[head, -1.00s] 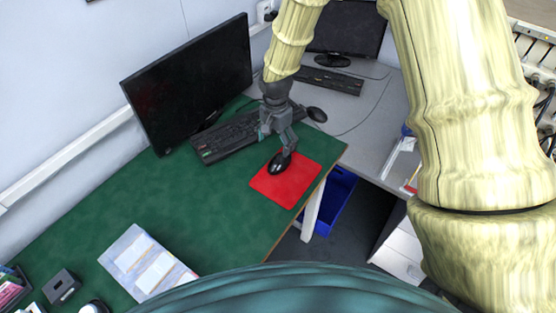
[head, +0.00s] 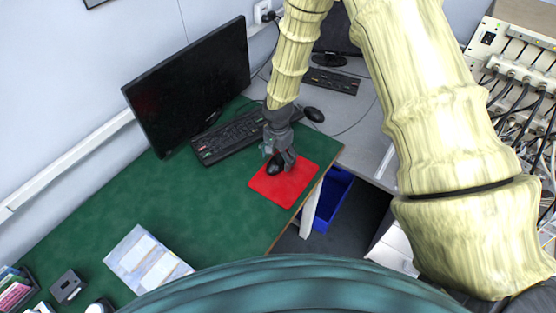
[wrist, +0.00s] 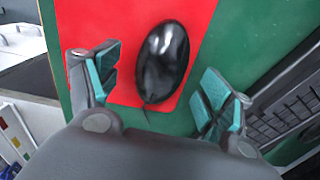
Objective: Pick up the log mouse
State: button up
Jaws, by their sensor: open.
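A glossy black mouse (wrist: 163,62) lies on a red mouse pad (wrist: 198,22) on the green desk. In the head view the mouse (head: 274,165) is partly hidden by my gripper (head: 279,158), which reaches down over it. In the wrist view my gripper (wrist: 155,90) is open, with one teal-padded finger on each side of the mouse. A gap shows between the mouse and each finger. The mouse's cable end points toward the palm. How high the fingertips are above the pad is hard to tell.
A black keyboard (head: 228,137) lies just left of the pad, before a dark monitor (head: 190,88). A second mouse (head: 314,114) is on the grey desk behind. A blue bin (head: 333,197) stands below the desk edge.

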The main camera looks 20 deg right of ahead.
jog(key=shift+f, duration=1)
jog(key=shift+c, duration=0.5)
jog(key=c, duration=1)
jog(key=shift+c, duration=0.3)
jog(key=shift+r, duration=0.1)
